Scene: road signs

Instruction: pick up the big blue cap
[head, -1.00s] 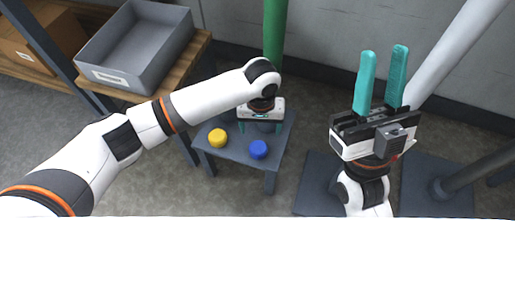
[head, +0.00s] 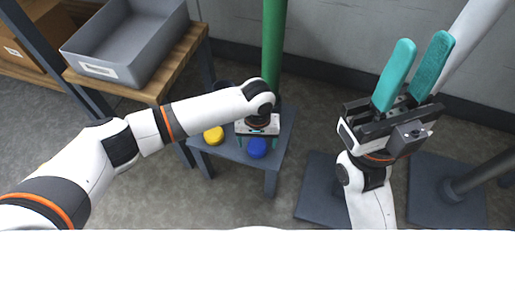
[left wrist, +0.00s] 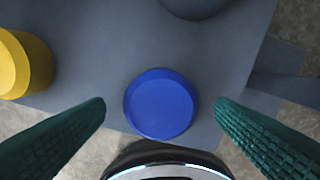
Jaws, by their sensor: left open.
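The blue cap (head: 257,149) sits on a small dark grey table (head: 231,152). In the left wrist view the blue cap (left wrist: 161,104) lies between the two green fingers, apart from both. My left gripper (head: 258,142) points down over the cap and is open; its fingertips (left wrist: 160,108) frame the cap in the left wrist view. My right gripper (head: 411,75) is raised on the right, fingers pointing up, apart and empty.
A yellow cap (head: 213,135) stands left of the blue one, and also shows in the left wrist view (left wrist: 20,64). A dark round object (left wrist: 195,4) is behind. A green pole (head: 273,45) rises behind the table. A grey bin (head: 127,50) is on a wooden shelf at left.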

